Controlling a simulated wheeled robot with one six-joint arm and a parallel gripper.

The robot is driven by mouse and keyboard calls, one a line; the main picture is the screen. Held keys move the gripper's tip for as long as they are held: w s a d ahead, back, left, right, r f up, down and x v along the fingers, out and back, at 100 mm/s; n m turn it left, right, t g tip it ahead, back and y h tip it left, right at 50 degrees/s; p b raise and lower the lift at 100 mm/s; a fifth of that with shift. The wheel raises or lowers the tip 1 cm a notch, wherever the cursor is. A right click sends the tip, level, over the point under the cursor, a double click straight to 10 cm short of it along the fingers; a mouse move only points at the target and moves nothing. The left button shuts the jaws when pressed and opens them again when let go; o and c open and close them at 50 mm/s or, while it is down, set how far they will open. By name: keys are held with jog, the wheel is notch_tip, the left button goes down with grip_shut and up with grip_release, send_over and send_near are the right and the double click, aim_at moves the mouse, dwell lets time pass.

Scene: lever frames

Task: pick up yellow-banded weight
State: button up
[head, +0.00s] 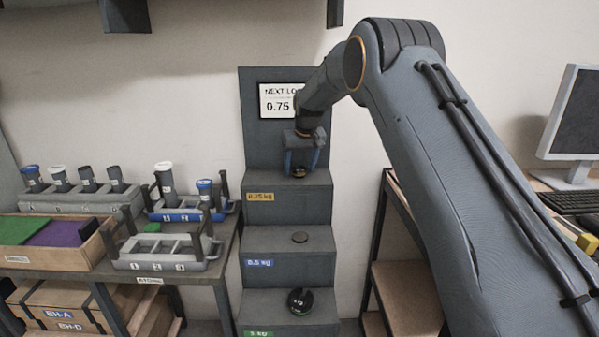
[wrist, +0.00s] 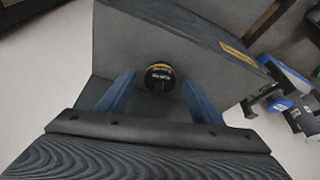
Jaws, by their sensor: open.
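The yellow-banded weight (wrist: 159,77) is a small round dark disc with a yellow rim, on the top step in the wrist view. In the head view it (head: 299,172) shows just below my gripper (head: 302,160), on the step labelled 0.25 kg. My gripper points down over that step. In the wrist view its two blue fingers (wrist: 160,95) are apart, one on each side of the weight, with gaps between. I cannot tell how far the fingertips are above the step.
A sign (head: 278,101) stands behind my gripper. A table with racks (head: 178,247) is at left; a monitor (head: 575,125) is at right.

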jog(key=c, duration=1.3)
jog(key=shift+r, duration=0.1)
jog(key=shift+c, duration=0.2)
